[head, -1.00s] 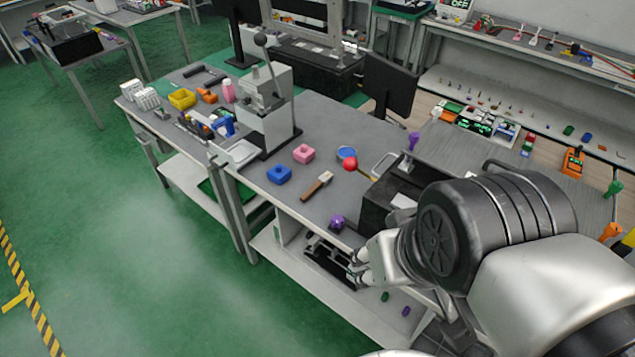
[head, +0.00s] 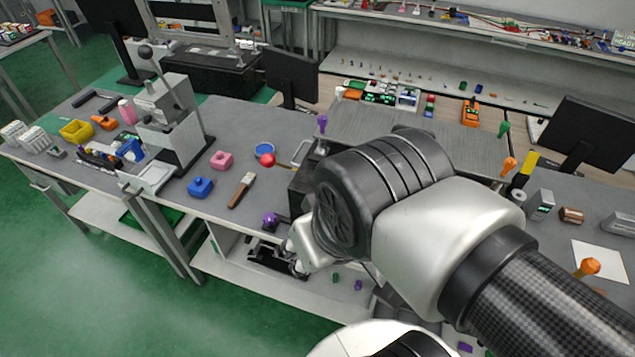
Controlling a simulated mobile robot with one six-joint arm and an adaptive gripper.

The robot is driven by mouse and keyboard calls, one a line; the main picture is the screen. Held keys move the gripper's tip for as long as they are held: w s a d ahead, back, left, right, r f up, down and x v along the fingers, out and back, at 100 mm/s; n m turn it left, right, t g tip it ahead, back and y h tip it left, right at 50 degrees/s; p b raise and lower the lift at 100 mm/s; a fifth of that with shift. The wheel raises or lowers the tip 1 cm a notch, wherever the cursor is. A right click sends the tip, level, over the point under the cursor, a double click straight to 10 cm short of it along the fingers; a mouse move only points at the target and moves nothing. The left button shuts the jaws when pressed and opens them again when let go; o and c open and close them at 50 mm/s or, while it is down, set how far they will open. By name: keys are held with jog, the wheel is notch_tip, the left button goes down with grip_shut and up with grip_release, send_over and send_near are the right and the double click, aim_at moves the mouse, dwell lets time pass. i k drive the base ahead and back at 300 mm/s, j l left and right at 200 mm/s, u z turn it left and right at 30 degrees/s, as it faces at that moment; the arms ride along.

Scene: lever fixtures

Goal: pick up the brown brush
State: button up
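The brown brush (head: 241,190) lies flat on the grey workbench (head: 225,133), its brown handle toward the front edge and its pale head toward the back. My gripper (head: 291,258) is at the bench's front edge, to the right of and below the brush in the head view, clear of it. The gripper is mostly hidden behind my arm's wrist, and its finger opening does not show clearly.
A blue block (head: 201,187), a pink block (head: 221,161) and a purple knob (head: 270,219) are near the brush. A red ball (head: 267,160) by a blue disc (head: 264,149) lies behind it. A lever press (head: 172,115) stands to the left. A black box (head: 302,187) is to the right.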

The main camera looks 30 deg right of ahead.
aim_at(247, 181)
jog(key=i+j, duration=0.85)
jog(key=i+j+z, duration=0.1)
jog(key=z, duration=0.3)
jog(key=j+z, duration=0.1)
jog(key=z, duration=0.3)
jog(key=i+j+z, duration=0.1)
jog(key=z, duration=0.3)
jog(key=j+z, duration=0.2)
jog(key=z, duration=0.15)
